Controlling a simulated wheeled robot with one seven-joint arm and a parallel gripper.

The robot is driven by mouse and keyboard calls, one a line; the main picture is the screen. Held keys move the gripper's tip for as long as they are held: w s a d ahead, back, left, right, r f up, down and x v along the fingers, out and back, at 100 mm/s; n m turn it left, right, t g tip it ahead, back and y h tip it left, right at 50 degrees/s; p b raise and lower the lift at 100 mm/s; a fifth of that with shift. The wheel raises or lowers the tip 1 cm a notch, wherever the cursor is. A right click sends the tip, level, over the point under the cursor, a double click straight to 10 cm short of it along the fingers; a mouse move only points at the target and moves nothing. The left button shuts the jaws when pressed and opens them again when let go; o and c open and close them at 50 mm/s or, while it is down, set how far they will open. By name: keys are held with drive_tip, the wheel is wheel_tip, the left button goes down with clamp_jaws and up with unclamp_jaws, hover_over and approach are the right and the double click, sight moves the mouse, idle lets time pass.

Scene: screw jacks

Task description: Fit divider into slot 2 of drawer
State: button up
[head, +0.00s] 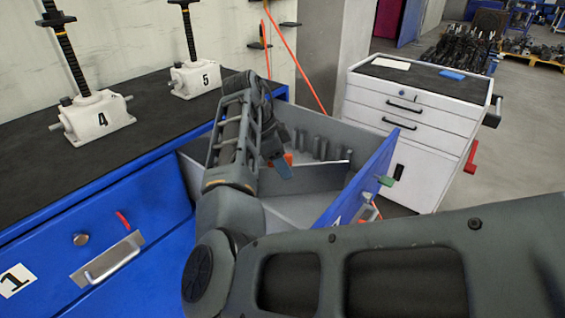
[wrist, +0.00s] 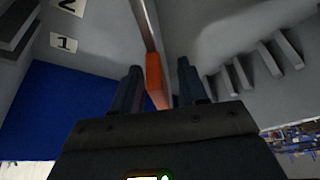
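The open grey drawer (head: 295,217) has a blue front and ribs (head: 322,147) along its inner wall. The divider (head: 325,166) is a thin panel standing inside it, with an orange tab (wrist: 155,80). My gripper (head: 282,165) is down inside the drawer. In the wrist view my gripper (wrist: 160,84) has a finger on each side of the orange tab, with a gap visible at the right finger. Labels 2 (wrist: 70,7) and 1 (wrist: 64,43) are on the drawer wall. The divider's lower edge and its slot ends are hidden, so its seating cannot be told.
A white tool cabinet (head: 410,130) stands beyond the drawer. A green piece (head: 386,181) sits at the drawer front.

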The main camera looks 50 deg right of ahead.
drive_tip(key=b+v, duration=0.1)
drive_tip(key=v, duration=1.1)
drive_tip(key=shift+r+b, duration=0.2)
drive_tip(key=shift+b, duration=0.1)
drive_tip(key=shift+s, duration=0.15)
